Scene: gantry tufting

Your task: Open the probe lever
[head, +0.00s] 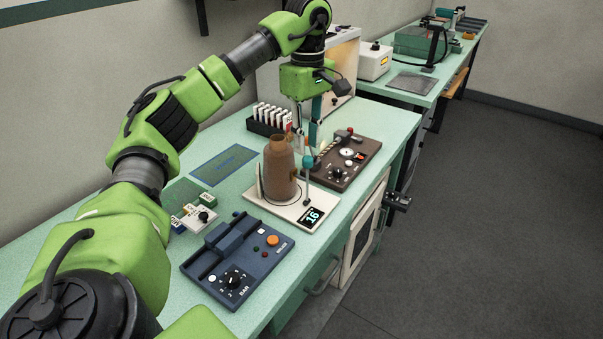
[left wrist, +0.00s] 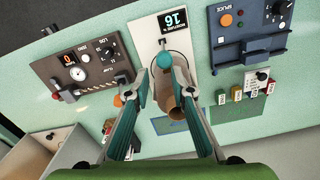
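The moisture meter (head: 317,221), a white plate with a display reading 16, stands on the bench. A thin upright post with a teal ball knob, which I take for the probe lever (head: 308,162), rises from it. A brown yarn cone (head: 279,168) stands beside the post. My left gripper (head: 313,146) points down just above the knob. In the left wrist view the teal knob (left wrist: 164,60) shows between the tips of the open left gripper (left wrist: 163,70), with the cone behind. I cannot tell if either finger touches it. My right gripper is not in view.
A brown control box (head: 346,158) stands behind the meter and a blue splicer box (head: 237,260) in front. The floor (head: 480,220) to the right is clear.

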